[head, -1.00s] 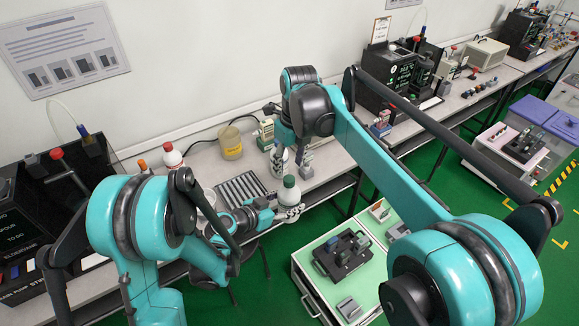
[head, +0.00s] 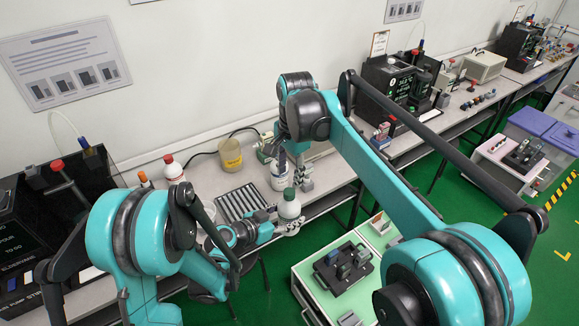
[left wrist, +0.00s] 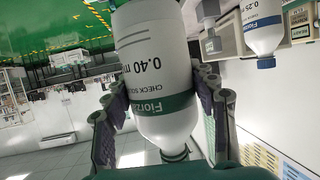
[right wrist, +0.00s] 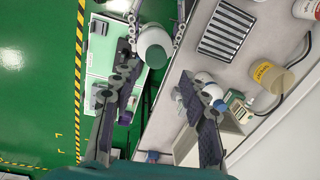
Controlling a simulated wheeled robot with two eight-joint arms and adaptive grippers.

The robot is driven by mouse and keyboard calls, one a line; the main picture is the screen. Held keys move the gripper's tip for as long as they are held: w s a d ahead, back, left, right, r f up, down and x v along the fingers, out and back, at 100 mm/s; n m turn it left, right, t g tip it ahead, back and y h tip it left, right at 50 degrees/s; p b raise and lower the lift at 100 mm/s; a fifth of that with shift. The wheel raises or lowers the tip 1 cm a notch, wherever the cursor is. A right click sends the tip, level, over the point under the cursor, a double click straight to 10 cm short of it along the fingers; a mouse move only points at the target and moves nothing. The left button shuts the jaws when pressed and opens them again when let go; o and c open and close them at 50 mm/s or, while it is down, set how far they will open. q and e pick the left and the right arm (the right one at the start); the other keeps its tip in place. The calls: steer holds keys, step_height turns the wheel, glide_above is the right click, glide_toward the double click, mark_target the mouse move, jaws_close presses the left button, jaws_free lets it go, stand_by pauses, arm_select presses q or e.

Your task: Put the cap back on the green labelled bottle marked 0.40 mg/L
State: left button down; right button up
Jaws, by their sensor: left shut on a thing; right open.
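The white bottle marked 0.40 mg/L (left wrist: 155,65), with a green label band, is between the fingers of my left gripper (left wrist: 160,100), which is shut on it. In the head view it (head: 289,209) is held upright beyond the table's front edge. A green cap (head: 289,194) shows at its top; it also shows at the neck in the left wrist view (left wrist: 175,154). I cannot tell how firmly it sits. My right gripper (right wrist: 157,68) is open, its fingers spread on either side of the bottle top in its view. In the head view it (head: 303,181) is just behind the bottle.
A white bottle marked 0.25 with a blue cap (left wrist: 262,30) stands behind. A green-topped cart (head: 315,280) with devices stands in front.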

mark_target(289, 191)
steer(key=n, duration=0.7)
steer(key=shift+r+n, duration=0.25)
steer(key=shift+n, duration=0.05)
steer(key=n, duration=0.7)
steer(key=shift+r, duration=0.2)
steer(key=n, duration=0.7)
steer(key=shift+r+g, duration=0.25)
steer(key=shift+g, duration=0.05)
steer(key=n, duration=0.4)
steer(key=shift+r, duration=0.1)
steer(key=n, duration=0.4)
steer(key=shift+r+n, duration=0.15)
steer(key=shift+n, duration=0.15)
steer(key=shift+h, duration=0.3)
steer(key=shift+f, duration=4)
